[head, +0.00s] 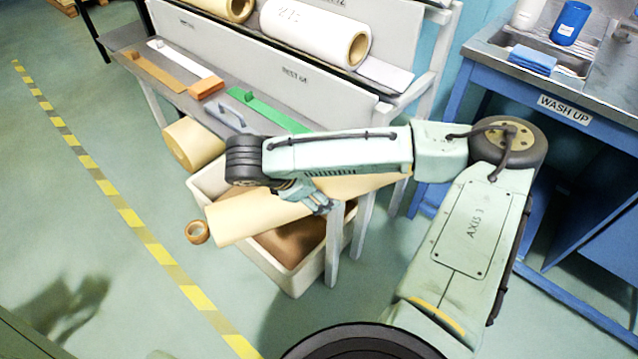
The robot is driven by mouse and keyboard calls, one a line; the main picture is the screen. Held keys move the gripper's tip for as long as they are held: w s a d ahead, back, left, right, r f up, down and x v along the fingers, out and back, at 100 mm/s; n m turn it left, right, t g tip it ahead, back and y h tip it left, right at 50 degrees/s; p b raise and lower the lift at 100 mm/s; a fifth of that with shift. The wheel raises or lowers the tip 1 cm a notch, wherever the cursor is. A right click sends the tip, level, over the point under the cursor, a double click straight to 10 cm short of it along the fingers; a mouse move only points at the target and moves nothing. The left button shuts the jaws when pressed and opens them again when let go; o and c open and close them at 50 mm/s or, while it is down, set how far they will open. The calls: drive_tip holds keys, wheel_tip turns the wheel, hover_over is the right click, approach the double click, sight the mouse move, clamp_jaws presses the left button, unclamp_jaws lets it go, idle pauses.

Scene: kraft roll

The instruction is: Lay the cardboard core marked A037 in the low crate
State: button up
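A long pale tan cardboard core (250,219) lies slantwise across the view over the low crate (288,272). The crate is an off-white open bin with a brown inside, partly under the bench. My gripper (319,203) is at the core's middle, its fingers overlapping the core. The far finger is hidden, so I cannot tell whether it grips the core, nor whether the core touches the crate rim.
Bench legs (334,245) stand close beside the crate. The bench (125,38) carries paper rolls and tools. A blue wash-up stand (590,105) is right. The left floor is clear.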

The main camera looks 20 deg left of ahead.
drive_tip(key=o, duration=0.4)
drive_tip(key=shift+o, duration=0.2)
drive_tip(key=shift+f, duration=0.1)
drive_tip(key=shift+s+a+b, duration=0.1)
drive_tip(key=shift+s+b, duration=0.05)
drive_tip(key=shift+b, duration=0.15)
drive_tip(key=v, duration=1)
drive_tip(key=shift+r, duration=0.55)
